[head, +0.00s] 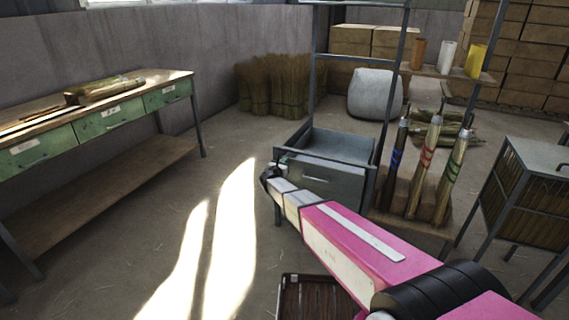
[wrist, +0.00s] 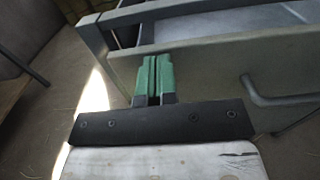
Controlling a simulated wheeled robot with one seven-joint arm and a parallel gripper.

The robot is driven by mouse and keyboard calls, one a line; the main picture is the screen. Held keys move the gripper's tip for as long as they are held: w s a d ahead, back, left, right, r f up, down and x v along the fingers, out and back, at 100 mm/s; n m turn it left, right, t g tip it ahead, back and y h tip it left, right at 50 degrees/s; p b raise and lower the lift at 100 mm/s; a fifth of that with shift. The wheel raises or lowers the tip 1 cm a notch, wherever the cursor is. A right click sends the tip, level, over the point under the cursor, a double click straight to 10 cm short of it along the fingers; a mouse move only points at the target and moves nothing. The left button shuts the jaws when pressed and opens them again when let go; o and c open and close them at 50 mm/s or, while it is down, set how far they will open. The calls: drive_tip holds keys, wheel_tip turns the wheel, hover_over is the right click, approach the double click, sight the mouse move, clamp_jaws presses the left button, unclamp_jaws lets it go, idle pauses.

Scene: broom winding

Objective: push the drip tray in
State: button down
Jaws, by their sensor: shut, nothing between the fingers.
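The drip tray (head: 335,180) looks like a grey metal drawer in the low part of a metal frame. It stands out towards me, with its open top showing. Its front panel with a bar handle fills much of the wrist view (wrist: 215,68). My gripper (head: 284,160) is at the panel's left end in the head view, small and partly hidden by my wrist. In the wrist view its green fingers (wrist: 155,62) are closed together and empty, against or just before the panel's upper left part, left of the handle. I cannot tell whether they touch.
A green-drawered workbench (head: 115,118) stands at left. Upright wrapped poles (head: 433,155) stand just right of the frame, and a grey-topped cabinet (head: 540,155) is farther right. A dark slatted item (head: 300,290) lies low in front. The sunlit floor at left is clear.

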drive_tip(key=v, duration=1.2)
drive_tip(key=c, duration=1.6)
unclamp_jaws()
drive_tip(key=shift+s, duration=0.35)
drive_tip(key=shift+c, duration=0.2)
drive_tip(key=o, duration=0.4)
drive_tip(key=shift+s, duration=0.1)
drive_tip(key=shift+o, duration=0.2)
drive_tip(key=m+g+h, duration=0.5)
drive_tip(key=m, duration=1.7)
approach(317, 180)
drive_tip(key=x, duration=1)
drive_tip(key=shift+w+f, duration=0.15)
drive_tip(key=shift+w, duration=0.1)
